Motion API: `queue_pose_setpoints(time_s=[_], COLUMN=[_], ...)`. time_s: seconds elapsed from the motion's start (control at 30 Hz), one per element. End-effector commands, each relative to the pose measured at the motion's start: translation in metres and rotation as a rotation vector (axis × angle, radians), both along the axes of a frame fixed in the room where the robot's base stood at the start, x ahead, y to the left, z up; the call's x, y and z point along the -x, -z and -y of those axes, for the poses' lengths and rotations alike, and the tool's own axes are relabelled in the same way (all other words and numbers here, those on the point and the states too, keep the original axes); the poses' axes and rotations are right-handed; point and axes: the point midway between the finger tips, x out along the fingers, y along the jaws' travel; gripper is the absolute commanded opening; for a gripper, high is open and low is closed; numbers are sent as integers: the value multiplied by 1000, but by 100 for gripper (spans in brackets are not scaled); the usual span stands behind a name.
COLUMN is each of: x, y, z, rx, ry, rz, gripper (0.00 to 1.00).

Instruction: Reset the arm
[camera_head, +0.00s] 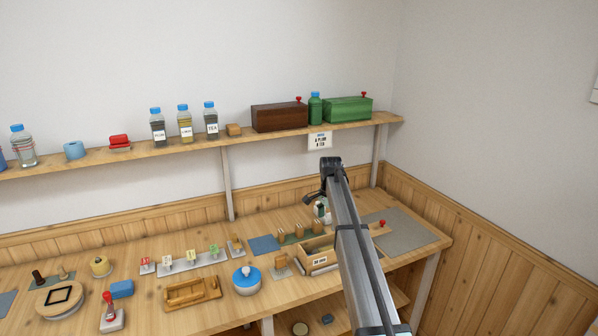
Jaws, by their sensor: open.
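My arm rises from the bottom edge, right of the middle, with its grey link crossing in front of the workbench. The black end of my arm, with my gripper (330,163), is raised in front of the wall, below the shelf. It is open, and I see nothing held in it. The fingers are small and hard to make out. A dark part sticks out to the left below this end. My arm hides part of the bench behind it.
The wooden workbench (235,318) carries a blue-lidded pot (247,281), a wooden tray (192,293), a red-handled stamp (110,313) and a divided box (318,262). The shelf (270,134) above holds labelled jars (184,125), a brown box (279,117) and a green box (348,108). A grey mat (405,231) lies right of my arm.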

Motion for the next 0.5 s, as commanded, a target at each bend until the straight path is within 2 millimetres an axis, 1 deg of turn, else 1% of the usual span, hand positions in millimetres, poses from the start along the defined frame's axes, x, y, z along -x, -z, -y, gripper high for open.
queue_pose_setpoints(time_s=[0.03,0.07,0.1,0.17,0.2,0.27,0.3,0.37,0.4,0.47,0.5], x=[26,39,57,87,109,142,164,199,222,258,280], y=[22,35,52,80,99,126,142,166,180,199,210], z=[-1,-1,-1,-2,-3,-3,-4,-4,-5,-5,-6], rx=[-1,0,0,-1,-1,-1,-1,-1,-1,-1,-1], ry=[-40,-72,-119,-199,-255,-341,-399,-488,-548,-637,-693], rz=[-4,-5,-5,-5,-5,-5,-4,-4,-3,-3,-2], gripper=[87,87,87,87,87,87,87,87,87,87,87])
